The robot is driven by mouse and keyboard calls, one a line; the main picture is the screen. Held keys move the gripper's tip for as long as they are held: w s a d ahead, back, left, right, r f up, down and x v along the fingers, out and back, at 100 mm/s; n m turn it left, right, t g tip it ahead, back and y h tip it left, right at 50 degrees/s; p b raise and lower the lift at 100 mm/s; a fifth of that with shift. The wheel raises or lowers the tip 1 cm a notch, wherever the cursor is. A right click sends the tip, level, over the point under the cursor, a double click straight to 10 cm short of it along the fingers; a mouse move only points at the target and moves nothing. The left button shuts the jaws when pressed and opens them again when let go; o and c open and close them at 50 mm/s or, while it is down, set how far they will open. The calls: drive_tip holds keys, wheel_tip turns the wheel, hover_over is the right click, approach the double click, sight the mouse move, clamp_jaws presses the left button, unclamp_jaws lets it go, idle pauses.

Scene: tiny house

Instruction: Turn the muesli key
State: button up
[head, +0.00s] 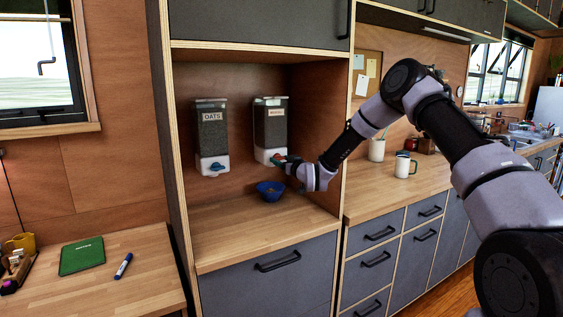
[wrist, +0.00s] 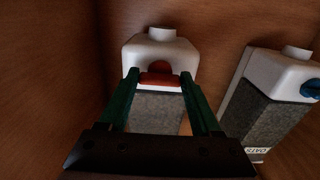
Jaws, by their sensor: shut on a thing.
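The muesli dispenser (head: 270,124) hangs on the back wall of the niche, right of the oats dispenser (head: 211,130). It has a dark-filled body, a white base and a small label too blurred to read. Its red key (wrist: 159,80) sits on the white base in the wrist view, which shows the dispensers upside down. My gripper (head: 281,160) reaches in from the right, its two green fingers on either side of the key and shut on it. In the head view the gripper mostly hides the key. A blue bowl (head: 271,197) stands on the counter below, with some contents inside.
The oats dispenser has a blue key (head: 217,167). The niche's right side wall (head: 318,110) is close to my arm. The wooden niche counter (head: 235,225) is clear around the bowl.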

drive_tip(key=shift+f, duration=0.15)
drive_tip(key=o, duration=1.4)
drive_tip(key=shift+s+d, duration=0.1)
drive_tip(key=v, duration=1)
drive_tip(key=shift+s+d, duration=0.2)
drive_tip(key=shift+d, duration=0.05)
